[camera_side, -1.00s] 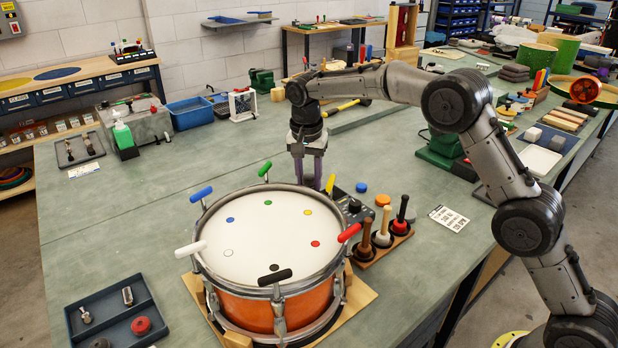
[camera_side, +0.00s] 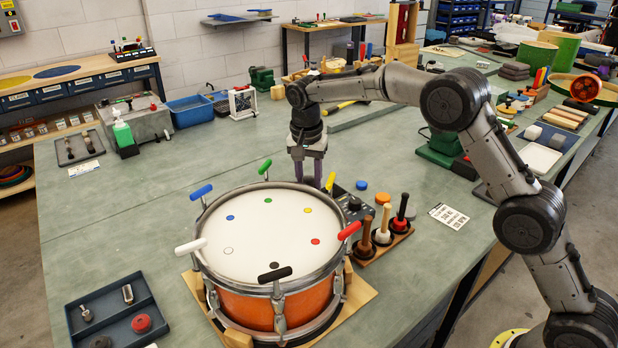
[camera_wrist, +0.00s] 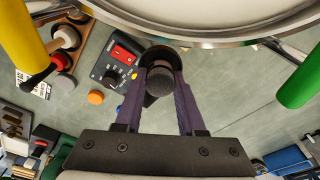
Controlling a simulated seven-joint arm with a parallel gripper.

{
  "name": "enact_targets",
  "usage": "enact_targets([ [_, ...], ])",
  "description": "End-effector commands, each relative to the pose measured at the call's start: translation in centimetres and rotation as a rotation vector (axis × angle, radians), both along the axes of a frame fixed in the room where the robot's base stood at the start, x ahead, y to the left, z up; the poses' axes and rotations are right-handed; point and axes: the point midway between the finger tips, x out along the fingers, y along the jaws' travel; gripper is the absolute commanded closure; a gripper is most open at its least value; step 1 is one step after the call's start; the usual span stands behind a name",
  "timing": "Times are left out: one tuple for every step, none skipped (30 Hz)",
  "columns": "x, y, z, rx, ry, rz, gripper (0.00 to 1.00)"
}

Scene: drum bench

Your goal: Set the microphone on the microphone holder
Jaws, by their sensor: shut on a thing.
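In the wrist view my gripper (camera_wrist: 158,84) is shut on the microphone (camera_wrist: 159,80), a dark piece with a rounded end between the two purple fingers. A black round, ring-like shape (camera_wrist: 160,53) shows just beyond it, beside the drum rim; I cannot tell whether it is the microphone holder or touches the microphone. In the side view my gripper (camera_side: 308,172) points down just behind the drum. The microphone and the holder cannot be made out there, with the drum rim in front.
The orange drum (camera_side: 265,300) stands close in front, with coloured handles around its rim. A control box (camera_wrist: 117,62) with a red switch and black knob is beside the fingers. Mallets (camera_side: 384,225) stand in a wooden rack at right.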

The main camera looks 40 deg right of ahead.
Motion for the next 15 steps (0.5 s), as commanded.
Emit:
enact_targets([
  [0.00, 0.00, -0.08, 0.000, 0.000, 0.000, 1.00],
  [0.00, 0.00, -0.14, 0.000, 0.000, 0.000, 1.00],
  [0.01, 0.00, -0.14, 0.000, -0.001, 0.000, 0.58],
  [0.01, 0.00, -0.13, 0.000, -0.001, 0.000, 0.53],
  [0.01, 0.00, -0.14, 0.000, -0.001, 0.000, 0.49],
  [0.01, 0.00, -0.14, 0.001, -0.001, 0.000, 0.49],
  [0.01, 0.00, -0.14, 0.001, -0.001, 0.000, 0.49],
  [0.01, 0.00, -0.14, 0.001, -0.001, 0.000, 0.49],
  [0.01, 0.00, -0.14, 0.001, -0.001, 0.000, 0.49],
  [0.01, 0.00, -0.14, 0.001, -0.001, 0.000, 0.49],
  [0.01, 0.00, -0.14, 0.001, -0.001, 0.000, 0.49],
  [0.00, 0.00, -0.15, 0.000, 0.000, 0.000, 0.49],
  [0.00, 0.00, -0.13, 0.000, 0.000, 0.000, 0.49],
  [0.00, 0.02, -0.07, 0.000, 0.000, 0.000, 0.49],
  [0.01, 0.03, 0.08, 0.001, -0.001, 0.000, 0.49],
])
